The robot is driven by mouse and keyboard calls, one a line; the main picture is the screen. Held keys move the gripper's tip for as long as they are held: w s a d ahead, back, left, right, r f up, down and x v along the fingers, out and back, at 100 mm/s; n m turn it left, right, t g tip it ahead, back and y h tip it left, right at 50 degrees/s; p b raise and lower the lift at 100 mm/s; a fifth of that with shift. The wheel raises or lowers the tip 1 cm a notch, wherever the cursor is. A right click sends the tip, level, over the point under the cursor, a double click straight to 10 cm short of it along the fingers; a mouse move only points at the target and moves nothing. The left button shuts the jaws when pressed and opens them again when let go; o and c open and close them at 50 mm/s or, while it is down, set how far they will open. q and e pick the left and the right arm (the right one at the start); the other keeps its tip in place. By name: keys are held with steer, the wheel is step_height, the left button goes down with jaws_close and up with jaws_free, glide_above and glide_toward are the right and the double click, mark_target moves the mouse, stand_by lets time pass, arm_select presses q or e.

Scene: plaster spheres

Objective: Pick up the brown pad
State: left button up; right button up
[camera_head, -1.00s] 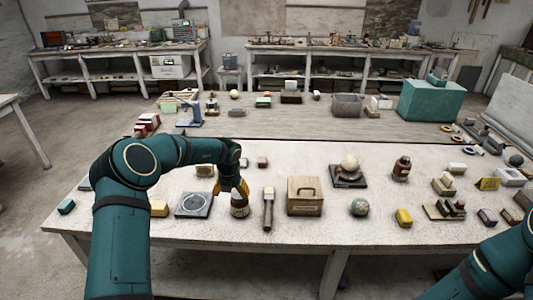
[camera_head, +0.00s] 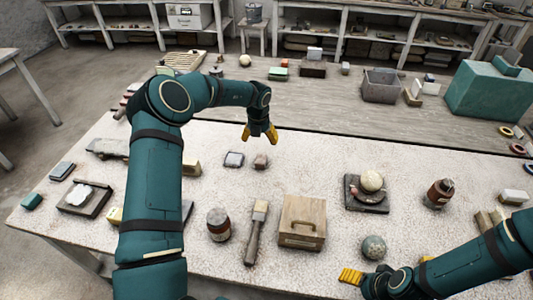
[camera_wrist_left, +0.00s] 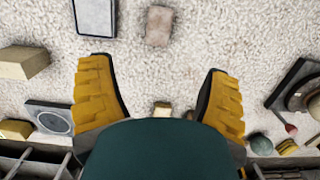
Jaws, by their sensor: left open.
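The brown pad (camera_head: 261,161) is a small brownish block lying flat on the speckled white table, just right of a grey-topped pad (camera_head: 234,159). In the left wrist view the brown pad (camera_wrist_left: 158,26) lies at the top, beyond the fingertips and roughly centred between them. My left gripper (camera_head: 261,138) is open and empty, above the table just behind the brown pad; its spread yellow fingers also show in the wrist view (camera_wrist_left: 160,68).
A sphere on a dark base (camera_head: 371,184) is to the right. A cream block (camera_head: 191,165) lies left. Table around the brown pad is mostly clear.

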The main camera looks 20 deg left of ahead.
mark_target(261, 158)
arm_select(q)
steer(key=f, duration=0.8)
steer(key=shift+w+a+f, duration=0.15)
steer(key=shift+w+f, duration=0.1)
steer(key=shift+w, duration=0.15)
steer(key=f, duration=0.3)
steer(key=w+f, duration=0.1)
steer(key=shift+w+a+f, duration=0.1)
steer(key=shift+a+f, duration=0.15)
steer(key=shift+f, duration=0.1)
steer(key=shift+c, duration=0.3)
steer(key=c, duration=0.9)
